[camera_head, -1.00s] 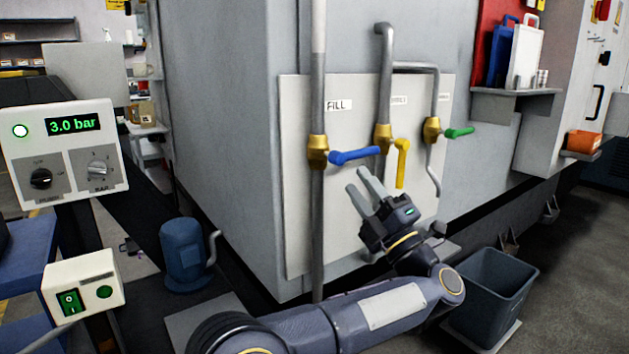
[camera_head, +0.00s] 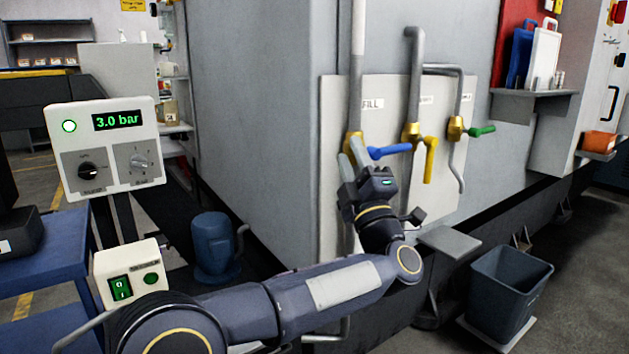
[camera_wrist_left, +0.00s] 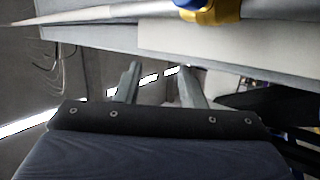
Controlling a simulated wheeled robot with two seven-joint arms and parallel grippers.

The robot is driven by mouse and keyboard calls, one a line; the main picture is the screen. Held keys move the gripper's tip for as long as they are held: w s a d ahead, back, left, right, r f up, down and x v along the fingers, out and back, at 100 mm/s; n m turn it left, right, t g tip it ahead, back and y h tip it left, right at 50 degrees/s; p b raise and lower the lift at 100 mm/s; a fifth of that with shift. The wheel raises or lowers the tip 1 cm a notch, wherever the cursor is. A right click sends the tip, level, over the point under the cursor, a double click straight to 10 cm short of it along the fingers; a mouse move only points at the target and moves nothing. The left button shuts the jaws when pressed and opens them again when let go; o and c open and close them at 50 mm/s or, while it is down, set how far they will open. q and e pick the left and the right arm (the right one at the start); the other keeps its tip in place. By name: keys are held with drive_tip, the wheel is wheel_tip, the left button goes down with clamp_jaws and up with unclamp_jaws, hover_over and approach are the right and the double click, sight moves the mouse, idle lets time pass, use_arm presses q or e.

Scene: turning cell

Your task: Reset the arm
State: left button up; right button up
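My left gripper (camera_head: 352,158) is raised in front of the valve panel (camera_head: 437,200), overlapping the FILL pipe in the head view. Its two fingers point up and stand apart with nothing seen between them. They also show apart in the left wrist view (camera_wrist_left: 160,82). My left arm comes in from the bottom left and bends up at the wrist. The blue lever (camera_head: 390,152) is just right of the fingers and points right. Whether the gripper touches the pipe or valve cannot be told. My right gripper is not in view.
The yellow lever (camera_head: 430,160) points down and the green lever (camera_head: 481,131) points right. A control box (camera_head: 110,150) reads 3.0 bar. A switch box (camera_head: 130,272), a blue pump (camera_head: 213,245) and a grey bin (camera_head: 508,290) stand around. Floor beyond the bin looks clear.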

use_arm(q)
drive_tip(key=s+a+m+g+h, duration=0.2)
drive_tip(key=a+m+h, duration=0.9)
drive_tip(key=m+h, duration=0.2)
drive_tip(key=s+a+f+m+g+h, duration=0.1)
drive_tip(key=s+a+f+m+g, duration=0.2)
drive_tip(key=s+a+f+g, duration=0.3)
drive_tip(key=s+a+f+g+y, duration=0.1)
drive_tip(key=s+a+f+g, duration=0.2)
drive_tip(key=s+f, duration=0.65)
drive_tip(key=s+a+f+m+g+y, duration=0.1)
drive_tip(key=s+a+f+g, duration=0.3)
drive_tip(key=s+f, duration=0.55)
drive_tip(key=s+a+f+g+y, duration=0.1)
drive_tip(key=s+a+f+g, duration=0.2)
drive_tip(key=s+f, duration=0.6)
wheel_tip(320, 180, up, 35)
drive_tip(key=p, duration=3.4)
drive_tip(key=shift+s+a+r+p, duration=0.2)
drive_tip(key=shift+s+p, duration=0.05)
drive_tip(key=shift+p, duration=0.1)
